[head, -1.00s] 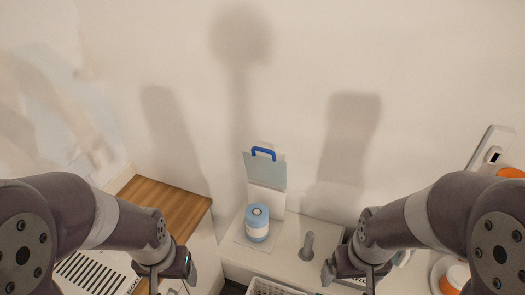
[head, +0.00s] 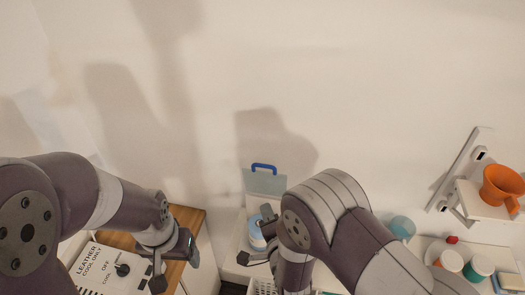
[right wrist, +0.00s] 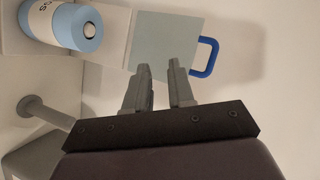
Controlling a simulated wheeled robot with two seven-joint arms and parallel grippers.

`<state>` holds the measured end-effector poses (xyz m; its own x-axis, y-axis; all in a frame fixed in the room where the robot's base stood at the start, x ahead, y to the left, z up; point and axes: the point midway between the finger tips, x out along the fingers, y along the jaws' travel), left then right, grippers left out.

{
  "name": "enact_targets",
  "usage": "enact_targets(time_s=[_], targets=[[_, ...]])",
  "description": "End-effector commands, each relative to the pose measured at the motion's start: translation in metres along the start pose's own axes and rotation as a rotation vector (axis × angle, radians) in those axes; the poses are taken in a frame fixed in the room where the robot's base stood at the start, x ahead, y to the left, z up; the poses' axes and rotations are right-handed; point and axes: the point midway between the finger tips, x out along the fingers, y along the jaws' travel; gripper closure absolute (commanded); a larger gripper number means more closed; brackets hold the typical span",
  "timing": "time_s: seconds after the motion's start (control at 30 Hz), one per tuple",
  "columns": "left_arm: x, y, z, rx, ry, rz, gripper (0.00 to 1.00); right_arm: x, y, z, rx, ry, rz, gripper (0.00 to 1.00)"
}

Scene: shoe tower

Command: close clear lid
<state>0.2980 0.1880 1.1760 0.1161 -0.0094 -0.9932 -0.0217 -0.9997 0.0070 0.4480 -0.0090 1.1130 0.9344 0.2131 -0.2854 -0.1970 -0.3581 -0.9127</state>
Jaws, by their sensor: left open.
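The clear lid (head: 264,184) stands open and upright near the wall, with a blue handle (head: 264,167) on its top edge. In the right wrist view, the lid (right wrist: 165,40) and its blue handle (right wrist: 208,58) lie just beyond my fingertips. My right gripper (head: 257,236) is open and empty in front of the lid; its spread fingers (right wrist: 158,66) point at the lid, and I cannot tell whether they touch it. A blue canister (head: 256,234) stands below the lid, partly hidden by my right gripper. My left gripper (head: 172,264) is open and empty at the left.
A labelled panel (head: 100,268) and a wooden board (head: 190,218) are at the left. A grey post (right wrist: 42,112) stands beside the canister. At the right are an orange mug (head: 500,183) on a shelf and several jars (head: 451,261). The wall behind is bare.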

Motion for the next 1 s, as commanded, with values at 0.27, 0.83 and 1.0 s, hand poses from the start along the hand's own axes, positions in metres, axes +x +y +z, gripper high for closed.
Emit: enact_targets(time_s=[0.27, 0.83, 1.0], targets=[[-0.003, 0.0, 0.0, 0.0, -0.001, 0.0, 0.27, 0.001, -0.059, -0.024, 0.338, 0.071, -0.287, 0.77], [-0.046, 0.0, -0.005, 0.0, 0.0, 0.0, 0.27, 0.104, -0.087, -0.036, 0.336, 0.07, -0.284, 0.77], [-0.05, 0.0, -0.006, 0.0, 0.0, 0.0, 0.27, 0.116, -0.089, -0.037, 0.335, 0.07, -0.283, 0.77]])
